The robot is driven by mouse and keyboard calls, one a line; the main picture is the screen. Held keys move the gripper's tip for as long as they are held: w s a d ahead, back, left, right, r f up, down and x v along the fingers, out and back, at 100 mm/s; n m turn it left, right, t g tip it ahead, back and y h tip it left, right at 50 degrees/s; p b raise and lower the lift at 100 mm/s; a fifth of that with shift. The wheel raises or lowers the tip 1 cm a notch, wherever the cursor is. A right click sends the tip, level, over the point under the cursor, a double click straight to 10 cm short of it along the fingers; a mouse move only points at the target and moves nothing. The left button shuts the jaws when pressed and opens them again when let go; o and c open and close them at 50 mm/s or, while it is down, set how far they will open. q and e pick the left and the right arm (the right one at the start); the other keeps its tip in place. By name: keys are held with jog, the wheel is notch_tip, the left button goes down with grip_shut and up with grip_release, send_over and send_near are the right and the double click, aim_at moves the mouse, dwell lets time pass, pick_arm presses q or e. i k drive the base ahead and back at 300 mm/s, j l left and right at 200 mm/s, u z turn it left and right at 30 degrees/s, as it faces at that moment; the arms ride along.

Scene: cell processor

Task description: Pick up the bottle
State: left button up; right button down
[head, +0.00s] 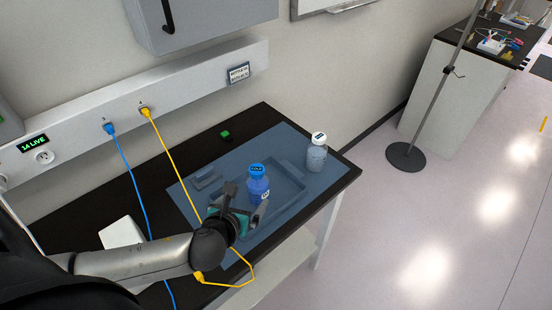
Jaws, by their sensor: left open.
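A blue bottle (258,186) with a blue cap stands upright at the tray on the blue mat. My left gripper (248,198) is open, with its fingers close to the bottle's lower part. The bottle shows between and beyond the fingers; I cannot tell whether they touch it. The bottle's base is partly hidden by the gripper. A second bottle (316,157), clear grey with a white cap, stands upright at the mat's far right, apart from the gripper. My right gripper is not in view.
The shallow tray (293,182) lies on the blue mat (290,138) on a black bench. A yellow cable (176,158) and a blue cable (129,171) hang from the wall rail and run near my left arm. A green item (225,134) lies behind the mat.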

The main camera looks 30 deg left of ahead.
aim_at(316, 150)
jog(key=i+l+u, duration=0.25)
jog(key=i, duration=0.15)
jog(key=i+l+u, duration=0.25)
jog(key=i, duration=0.2)
